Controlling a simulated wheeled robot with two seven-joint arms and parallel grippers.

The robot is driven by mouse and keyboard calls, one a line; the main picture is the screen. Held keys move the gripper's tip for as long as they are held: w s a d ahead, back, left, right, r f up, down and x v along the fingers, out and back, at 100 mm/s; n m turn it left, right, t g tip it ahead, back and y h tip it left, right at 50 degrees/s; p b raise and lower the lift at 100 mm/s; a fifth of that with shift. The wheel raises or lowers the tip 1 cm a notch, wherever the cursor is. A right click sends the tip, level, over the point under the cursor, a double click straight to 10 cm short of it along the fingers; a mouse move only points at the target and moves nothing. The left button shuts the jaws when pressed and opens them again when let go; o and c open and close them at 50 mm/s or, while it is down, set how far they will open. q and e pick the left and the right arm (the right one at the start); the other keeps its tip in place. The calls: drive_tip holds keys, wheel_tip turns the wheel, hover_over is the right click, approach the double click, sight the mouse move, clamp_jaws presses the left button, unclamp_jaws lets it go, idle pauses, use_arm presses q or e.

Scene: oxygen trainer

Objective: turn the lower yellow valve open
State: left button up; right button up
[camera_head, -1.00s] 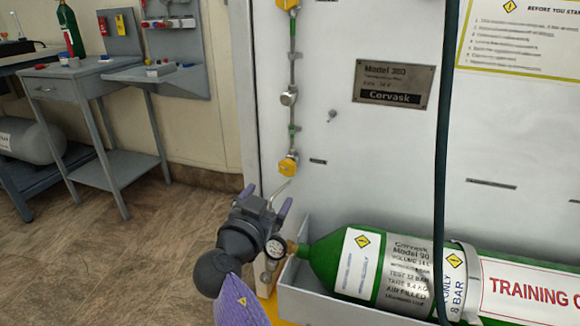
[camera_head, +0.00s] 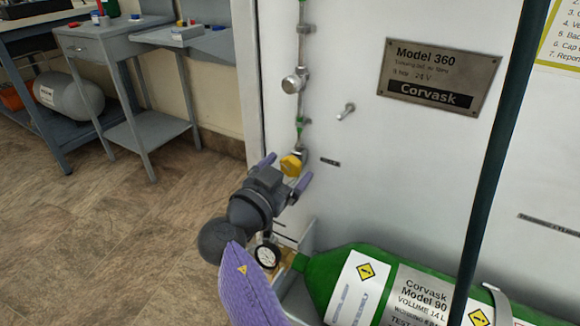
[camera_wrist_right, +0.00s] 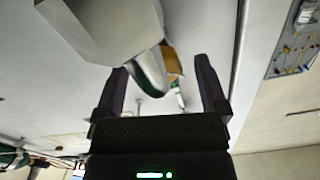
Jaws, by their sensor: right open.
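The lower yellow valve (camera_head: 291,165) sits on the thin vertical pipe on the white panel, in the left middle of the head view. My right gripper (camera_head: 285,173) comes up from below, with its two purple-grey fingers apart on either side of the valve's lower part. I cannot tell whether they touch it. In the right wrist view the gripper (camera_wrist_right: 161,85) is open, and a yellow-orange part (camera_wrist_right: 174,63) shows between the fingers, partly hidden by a pale grey shape. My left gripper is not in view.
A green gas cylinder (camera_head: 330,270) lies at the lower right, with a round gauge (camera_head: 267,256) at its neck beside my right wrist. A metal nameplate (camera_head: 438,77) is above right. Open floor lies left.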

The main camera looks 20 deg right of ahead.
clamp_jaws()
drive_tip(key=n, duration=0.3)
drive_tip(key=shift+r+n+p, duration=0.15)
drive_tip(key=shift+n+p, duration=0.15)
drive_tip(key=shift+n, duration=1.1)
unclamp_jaws()
